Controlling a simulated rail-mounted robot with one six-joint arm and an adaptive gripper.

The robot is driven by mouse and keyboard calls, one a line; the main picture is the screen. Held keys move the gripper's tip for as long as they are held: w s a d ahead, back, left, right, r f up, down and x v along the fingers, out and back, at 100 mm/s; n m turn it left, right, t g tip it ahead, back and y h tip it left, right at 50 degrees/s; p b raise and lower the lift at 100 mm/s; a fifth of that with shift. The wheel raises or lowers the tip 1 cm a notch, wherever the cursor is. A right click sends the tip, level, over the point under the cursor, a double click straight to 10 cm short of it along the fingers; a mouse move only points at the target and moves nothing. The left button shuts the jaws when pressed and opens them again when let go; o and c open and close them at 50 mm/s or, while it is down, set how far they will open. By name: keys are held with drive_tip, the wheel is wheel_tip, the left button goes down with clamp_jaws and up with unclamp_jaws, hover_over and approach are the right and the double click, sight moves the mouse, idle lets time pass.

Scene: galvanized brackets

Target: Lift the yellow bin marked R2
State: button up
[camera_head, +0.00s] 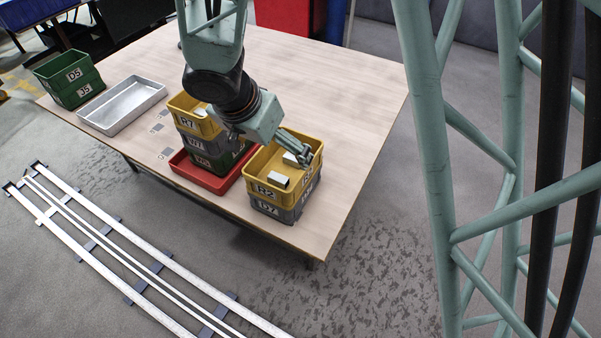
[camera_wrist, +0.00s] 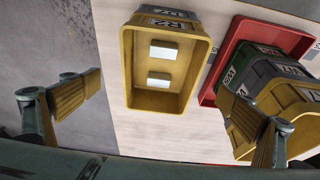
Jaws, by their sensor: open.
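The yellow bin marked R2 (camera_head: 266,188) sits on top of a grey bin marked D7 (camera_head: 272,210), near the table's front right edge. In the wrist view the R2 bin (camera_wrist: 125,75) shows from above, with two pale brackets (camera_wrist: 161,65) inside. My gripper (camera_head: 298,149) is over the far right part of the R2 bin in the head view. In the wrist view my gripper (camera_wrist: 170,112) is open, its fingers wide apart with the bin between them farther on. No contact with the bin is visible. My gripper hides part of the bin's far rim in the head view.
A red tray (camera_head: 222,187) holds a stack close to the left, with a yellow bin marked R7 (camera_head: 187,122) on top. A grey metal tray (camera_head: 106,123) and green bins (camera_head: 72,88) stand further left. The table (camera_head: 354,110) is clear to the right.

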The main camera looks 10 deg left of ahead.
idle(0.3)
drive_tip(key=b, duration=0.2)
approach(287, 171)
drive_tip(key=shift+x, duration=0.85)
drive_tip(key=shift+d, duration=0.1)
drive_tip(key=shift+b+x, duration=0.4)
drive_tip(key=shift+x, duration=2.15)
drive_tip(key=shift+s, duration=0.1)
drive_tip(key=shift+c, duration=0.4)
drive_tip(key=c, duration=0.7)
drive_tip(key=shift+r+p, duration=0.5)
drive_tip(key=shift+r, duration=1.25)
drive_tip(key=s+b, duration=0.1)
drive_tip(key=s, duration=0.4)
drive_tip(key=s+d+r+b, duration=0.1)
drive_tip(key=s+b, duration=0.1)
drive_tip(key=s, duration=0.3)
drive_tip(key=s+d+b, duration=0.1)
drive_tip(key=s, duration=0.4)
drive_tip(key=shift+s+d+r, duration=0.2)
drive_tip(key=shift+s+r, duration=0.15)
drive_tip(key=shift+s, duration=0.05)
